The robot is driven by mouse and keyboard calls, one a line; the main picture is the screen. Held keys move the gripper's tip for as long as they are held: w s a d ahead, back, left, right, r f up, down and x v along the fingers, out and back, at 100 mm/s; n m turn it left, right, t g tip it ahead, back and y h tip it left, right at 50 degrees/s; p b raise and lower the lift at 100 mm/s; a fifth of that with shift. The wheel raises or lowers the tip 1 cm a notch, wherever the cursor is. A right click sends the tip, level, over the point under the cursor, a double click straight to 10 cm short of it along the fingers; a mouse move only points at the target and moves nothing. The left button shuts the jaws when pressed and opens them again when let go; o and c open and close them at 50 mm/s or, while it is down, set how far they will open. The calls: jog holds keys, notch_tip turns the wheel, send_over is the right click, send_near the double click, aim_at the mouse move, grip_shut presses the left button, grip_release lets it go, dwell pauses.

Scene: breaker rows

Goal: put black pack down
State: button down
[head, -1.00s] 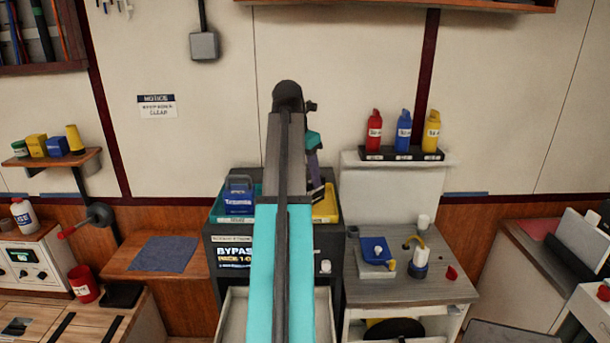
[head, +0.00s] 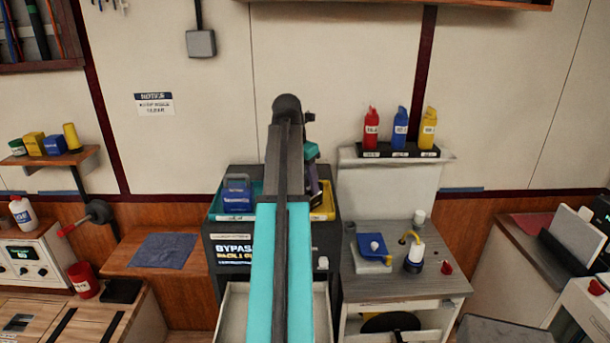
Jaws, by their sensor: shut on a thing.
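My gripper (head: 313,188) is mostly hidden behind my own arm in the head view. A dark part of it shows just right of the arm, below the teal wrist, over the left side of a yellow tray (head: 328,213). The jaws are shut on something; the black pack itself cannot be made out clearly. A blue pack with a handle (head: 238,197) stands in the teal tray (head: 215,210) to the left. Both trays are on top of a dark cabinet marked BYPASS (head: 221,275). I cannot tell whether the held thing touches the yellow tray.
Right of the cabinet is a grey-topped bench (head: 385,290) with a blue-topped device (head: 373,249) and a white bottle (head: 414,254). Red, blue and yellow bottles (head: 400,130) stand on a ledge behind. A wooden counter with a blue cloth (head: 163,250) is at left.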

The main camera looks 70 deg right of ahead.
dwell(0.4)
jog(key=c, duration=0.8)
grip_release()
jog(key=shift+f, duration=0.1)
jog(key=shift+c, duration=0.2)
jog(key=b+v, duration=0.3)
jog(key=v, duration=0.7)
jog(key=shift+r, duration=0.25)
jog(key=shift+b+v, duration=0.3)
jog(key=shift+v, duration=0.6)
jog(key=shift+s, duration=0.1)
